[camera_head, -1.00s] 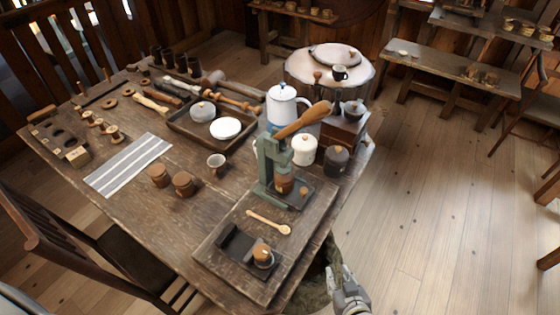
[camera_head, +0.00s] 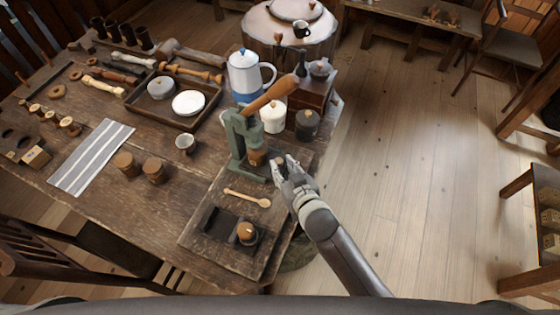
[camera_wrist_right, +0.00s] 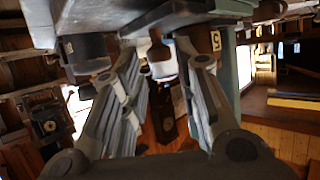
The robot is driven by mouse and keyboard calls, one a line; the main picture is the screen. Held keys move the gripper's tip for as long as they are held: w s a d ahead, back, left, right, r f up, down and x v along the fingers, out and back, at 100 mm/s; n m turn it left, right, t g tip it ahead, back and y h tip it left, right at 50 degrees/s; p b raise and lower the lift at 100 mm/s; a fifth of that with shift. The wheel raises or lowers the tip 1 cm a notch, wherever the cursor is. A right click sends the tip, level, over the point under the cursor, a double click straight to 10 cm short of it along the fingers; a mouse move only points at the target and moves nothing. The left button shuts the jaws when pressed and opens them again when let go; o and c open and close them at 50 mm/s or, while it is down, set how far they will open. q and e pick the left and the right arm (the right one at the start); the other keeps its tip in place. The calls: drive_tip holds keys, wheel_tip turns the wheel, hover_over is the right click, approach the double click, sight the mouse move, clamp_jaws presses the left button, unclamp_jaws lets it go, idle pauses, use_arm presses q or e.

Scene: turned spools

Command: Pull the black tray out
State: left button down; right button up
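The black tray (camera_head: 263,174) lies at the foot of the green press (camera_head: 237,143) on the wooden table, partly hidden by my right gripper. My right gripper (camera_head: 281,163) is at the tray's right end, where a small wooden knob (camera_head: 280,160) shows. In the right wrist view the fingers are apart, with a pale round piece (camera_wrist_right: 161,61) between their tips; I cannot tell whether they touch it. A second dark tray-like holder (camera_head: 221,221) lies on the board nearer to me, with a wooden-topped piece (camera_head: 246,233) at its right end. My left gripper is not in view.
A wooden spoon (camera_head: 248,198) lies between the press and the dark holder. A white canister (camera_head: 272,117), a dark canister (camera_head: 307,124) and a white-blue pot (camera_head: 246,75) stand behind the press. The floor (camera_head: 400,200) right of the table is clear.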

sight(279, 162)
drive_tip(key=shift+x, duration=1.55)
clamp_jaws()
